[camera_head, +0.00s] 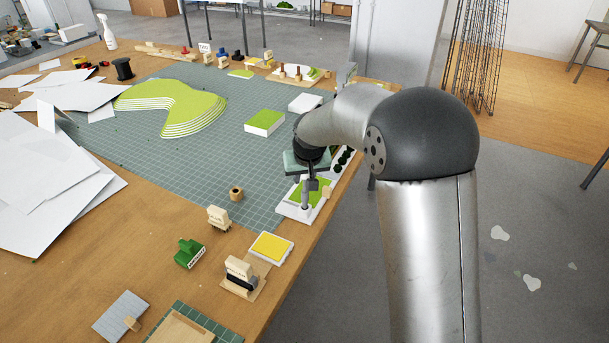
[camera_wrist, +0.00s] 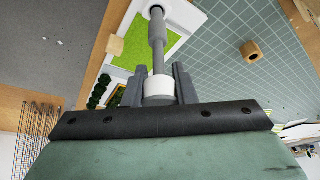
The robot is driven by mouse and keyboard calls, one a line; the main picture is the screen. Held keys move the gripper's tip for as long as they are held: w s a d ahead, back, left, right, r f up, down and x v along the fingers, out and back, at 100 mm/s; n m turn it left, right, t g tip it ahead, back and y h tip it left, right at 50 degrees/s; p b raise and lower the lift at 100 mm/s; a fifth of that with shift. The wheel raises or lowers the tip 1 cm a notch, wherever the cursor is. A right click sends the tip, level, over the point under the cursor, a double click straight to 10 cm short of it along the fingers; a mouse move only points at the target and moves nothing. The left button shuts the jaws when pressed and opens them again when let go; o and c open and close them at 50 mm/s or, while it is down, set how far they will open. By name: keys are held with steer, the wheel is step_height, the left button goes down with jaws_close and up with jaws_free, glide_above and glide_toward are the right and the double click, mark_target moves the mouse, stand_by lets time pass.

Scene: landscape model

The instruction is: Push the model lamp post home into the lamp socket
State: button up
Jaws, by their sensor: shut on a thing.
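My gripper (camera_head: 309,178) is above the right edge of the table, pointing down. In the wrist view its two fingers (camera_wrist: 158,90) are shut on the model lamp post (camera_wrist: 157,42), around its white band. The post is a grey stepped rod, and it also shows below the gripper in the head view (camera_head: 305,194). Its far end meets a small round light ring, the lamp socket (camera_wrist: 156,9), on a white base with a green patch (camera_head: 287,212). How deep the post sits there I cannot tell. A small wooden block (camera_wrist: 115,46) lies beside the green patch.
A wooden ring (camera_head: 236,193) stands on the green cutting mat (camera_head: 180,175). A yellow-topped tile (camera_head: 271,246) and wooden stamps (camera_head: 239,272) are nearer. Dark green model bushes (camera_head: 343,158) line the right side. The table's right edge is close to the base.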

steer(key=shift+f+b, duration=1)
steer(key=shift+f, duration=0.35)
steer(key=o, duration=1)
steer(key=shift+o, duration=0.2)
steer(key=shift+r, duration=0.1)
steer(key=v, duration=1.7)
steer(key=shift+r, duration=0.2)
steer(key=shift+s, duration=0.1)
steer(key=s+d+f+g+p, duration=0.1)
steer(key=s+d+f, duration=0.2)
steer(key=s, duration=0.6)
steer(key=s+d+f+m+g+p, duration=0.1)
steer(key=s+d+f, duration=0.1)
steer(key=s+d, duration=0.5)
steer(key=s+d+f+m+g+h+p, duration=0.1)
steer(key=s+d, duration=0.4)
steer(key=s, duration=0.8)
step_height(320, 180, down, 3)
steer(key=shift+s+r+g, duration=0.15)
steer(key=shift+s+g, duration=0.05)
steer(key=shift+g, duration=0.3)
